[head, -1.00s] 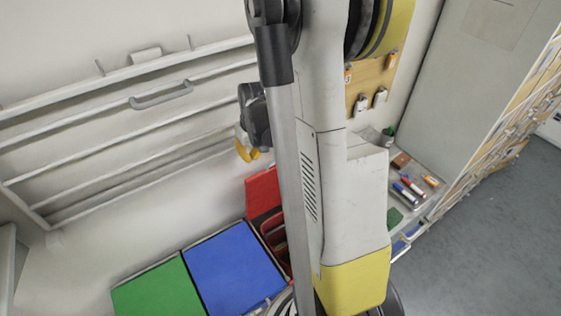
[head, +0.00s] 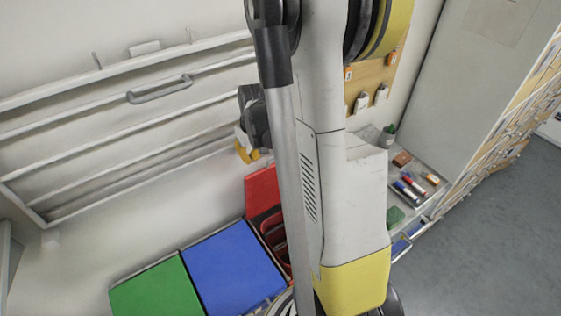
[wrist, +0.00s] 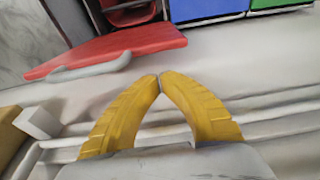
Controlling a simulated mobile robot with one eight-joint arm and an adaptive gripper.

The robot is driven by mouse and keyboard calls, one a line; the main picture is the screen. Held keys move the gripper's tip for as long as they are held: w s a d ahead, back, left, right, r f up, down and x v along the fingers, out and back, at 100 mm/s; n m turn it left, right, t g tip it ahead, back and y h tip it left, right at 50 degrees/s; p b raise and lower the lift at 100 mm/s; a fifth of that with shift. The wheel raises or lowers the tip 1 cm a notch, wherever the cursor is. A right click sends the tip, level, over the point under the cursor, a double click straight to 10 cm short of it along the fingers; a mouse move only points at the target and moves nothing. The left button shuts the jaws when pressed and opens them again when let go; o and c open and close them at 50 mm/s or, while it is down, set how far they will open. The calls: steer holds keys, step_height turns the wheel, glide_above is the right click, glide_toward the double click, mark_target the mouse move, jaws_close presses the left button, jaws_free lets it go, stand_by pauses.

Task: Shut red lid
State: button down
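The red lid (head: 262,189) stands raised and open at the back of its bin, near the wall. The open bin (head: 273,236) below it shows a dark and red inside, partly hidden by my arm. In the wrist view the lid (wrist: 125,45) lies beyond and left of the fingertips, with a grey handle-like bar along its near edge. My gripper (head: 246,153) is above the lid, close to the wall. In the wrist view its yellow fingers (wrist: 160,77) meet at the tips with nothing between them. They look apart from the lid.
The blue lid (head: 233,267) and green lid (head: 157,291) lie shut left of the red bin. A wall rail rack (head: 120,130) is on the left. A shelf with markers (head: 409,190) and a grey cabinet (head: 480,80) are on the right.

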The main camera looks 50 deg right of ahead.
step_height(320, 180, down, 4)
steer(key=b, duration=0.3)
steer(key=shift+r, duration=0.15)
stand_by(0.3)
step_height(320, 180, up, 10)
steer(key=p, duration=0.7)
glide_above(264, 181)
steer(key=s+a, duration=0.3)
steer(key=shift+f, duration=0.25)
stand_by(0.5)
